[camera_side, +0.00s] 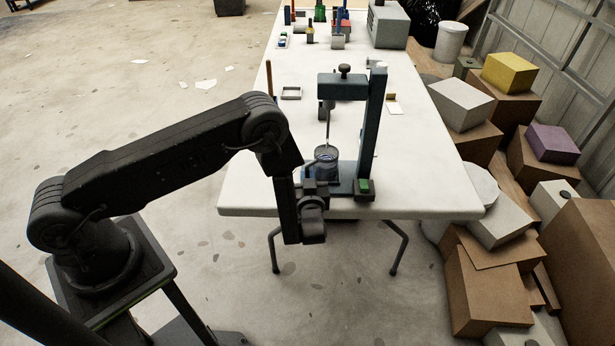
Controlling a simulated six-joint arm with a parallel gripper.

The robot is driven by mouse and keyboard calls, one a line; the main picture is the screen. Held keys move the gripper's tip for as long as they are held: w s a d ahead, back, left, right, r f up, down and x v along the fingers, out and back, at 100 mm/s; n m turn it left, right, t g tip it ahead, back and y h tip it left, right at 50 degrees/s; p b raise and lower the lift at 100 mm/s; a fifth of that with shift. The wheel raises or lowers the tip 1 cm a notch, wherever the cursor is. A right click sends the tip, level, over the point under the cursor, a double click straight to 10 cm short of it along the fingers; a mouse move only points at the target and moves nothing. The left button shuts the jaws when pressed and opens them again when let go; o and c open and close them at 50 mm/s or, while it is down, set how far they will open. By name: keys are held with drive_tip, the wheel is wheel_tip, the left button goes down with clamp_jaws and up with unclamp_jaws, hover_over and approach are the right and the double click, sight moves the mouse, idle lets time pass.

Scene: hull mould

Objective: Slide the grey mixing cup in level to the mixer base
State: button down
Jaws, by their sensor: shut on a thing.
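The mixer stands near the front edge of the white table, with a dark upright column (374,125), a head (343,87) reaching left and a thin shaft hanging down from it. The mixer base (345,188) lies flat below, with a green-topped block (364,186) at its front right. The grey mixing cup (327,160) is upright under the head, around the lower end of the shaft. My gripper (312,180) is at the cup's left side and shut on it. The fingertips are small and partly hidden. I cannot tell whether the cup's bottom touches the base.
A small tray (291,93) and a brown upright rod (269,78) are left of the mixer. Bottles (310,33) and a grey box (388,26) stand at the far end. Cartons (490,290) pile along the table's right side. The table's middle is mostly clear.

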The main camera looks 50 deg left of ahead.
idle(0.3)
drive_tip(key=c, duration=0.6)
unclamp_jaws()
drive_tip(key=shift+s+d, duration=0.1)
drive_tip(key=shift+v, duration=3.4)
